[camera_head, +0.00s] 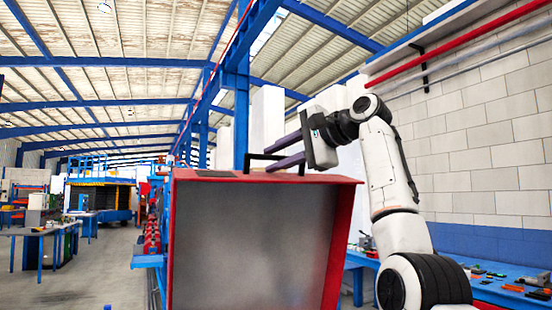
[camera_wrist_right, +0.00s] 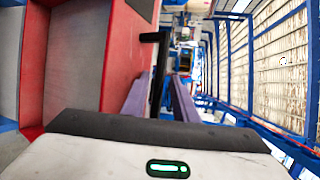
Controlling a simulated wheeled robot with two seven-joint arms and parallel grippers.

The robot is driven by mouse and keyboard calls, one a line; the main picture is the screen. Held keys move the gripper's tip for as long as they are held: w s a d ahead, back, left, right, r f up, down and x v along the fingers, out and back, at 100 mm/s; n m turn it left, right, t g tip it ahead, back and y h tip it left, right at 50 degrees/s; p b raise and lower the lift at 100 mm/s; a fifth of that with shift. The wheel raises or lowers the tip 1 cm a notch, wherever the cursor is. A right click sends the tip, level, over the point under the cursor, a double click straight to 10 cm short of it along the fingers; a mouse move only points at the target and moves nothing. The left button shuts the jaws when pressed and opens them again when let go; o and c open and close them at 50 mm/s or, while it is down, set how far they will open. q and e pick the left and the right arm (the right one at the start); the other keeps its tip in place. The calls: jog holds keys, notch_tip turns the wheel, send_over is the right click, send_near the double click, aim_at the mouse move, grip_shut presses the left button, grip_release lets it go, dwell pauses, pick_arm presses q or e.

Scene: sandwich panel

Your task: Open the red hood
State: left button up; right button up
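The red hood (camera_head: 330,243) stands upright and raised in the head view, its grey inner face toward me and its red rim along the top and sides. A black handle (camera_head: 256,157) sits on its top edge. The handle also shows in the wrist view (camera_wrist_right: 158,75). My right gripper (camera_head: 267,160) reaches in from the right at the handle. Its two purple fingers (camera_wrist_right: 158,98) are apart, with the handle bar between them. I cannot tell whether either finger touches it. My left gripper is not in view.
A blue bench (camera_head: 490,288) with small tools runs along the block wall at the right. Blue tables (camera_head: 50,232) stand at the far left, with open floor (camera_head: 90,285) before them. A blue post (camera_head: 241,110) rises behind the hood.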

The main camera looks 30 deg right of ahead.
jog(key=b+v, duration=0.2)
jog(key=v, duration=0.8)
jog(key=shift+s, duration=0.1)
